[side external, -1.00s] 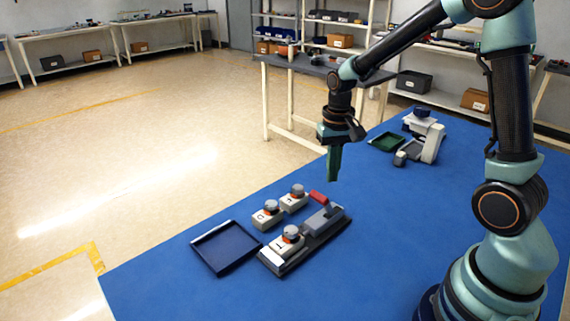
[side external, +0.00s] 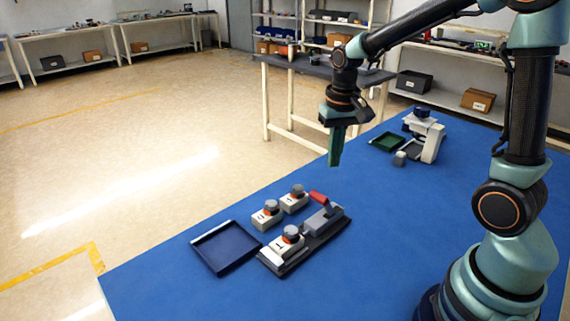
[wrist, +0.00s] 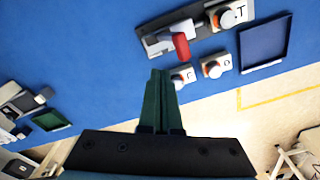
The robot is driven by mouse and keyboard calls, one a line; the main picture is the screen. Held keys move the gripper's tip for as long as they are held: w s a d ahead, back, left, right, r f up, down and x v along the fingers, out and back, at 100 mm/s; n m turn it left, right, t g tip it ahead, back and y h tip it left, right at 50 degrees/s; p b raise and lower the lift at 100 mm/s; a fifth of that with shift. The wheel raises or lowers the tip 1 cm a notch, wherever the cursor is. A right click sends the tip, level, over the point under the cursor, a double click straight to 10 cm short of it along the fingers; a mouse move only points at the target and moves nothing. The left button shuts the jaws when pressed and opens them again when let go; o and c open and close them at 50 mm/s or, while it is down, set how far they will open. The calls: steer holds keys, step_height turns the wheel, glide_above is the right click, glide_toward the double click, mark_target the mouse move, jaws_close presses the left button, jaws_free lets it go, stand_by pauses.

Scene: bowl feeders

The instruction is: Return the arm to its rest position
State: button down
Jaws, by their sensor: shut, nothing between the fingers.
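My gripper (side external: 335,160) is shut and empty, pointing down in the air above the blue table (side external: 400,230). In the wrist view its green fingers (wrist: 158,78) are together with nothing between them.
A dark blue tray (side external: 225,262) lies near the table's left edge. A green tray (side external: 386,142) and a white device (side external: 432,140) stand at the far end. A grey side table (side external: 310,66) is behind. The table's middle right is bare.

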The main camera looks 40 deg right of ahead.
steer(key=s+a+r+n+t, duration=0.5)
steer(key=s+a+r, duration=0.1)
steer(key=s+r, duration=0.2)
steer(key=shift+s+a+r, duration=0.15)
steer(key=shift+s+a, duration=0.05)
steer(key=shift+s, duration=0.1)
stand_by(0.6)
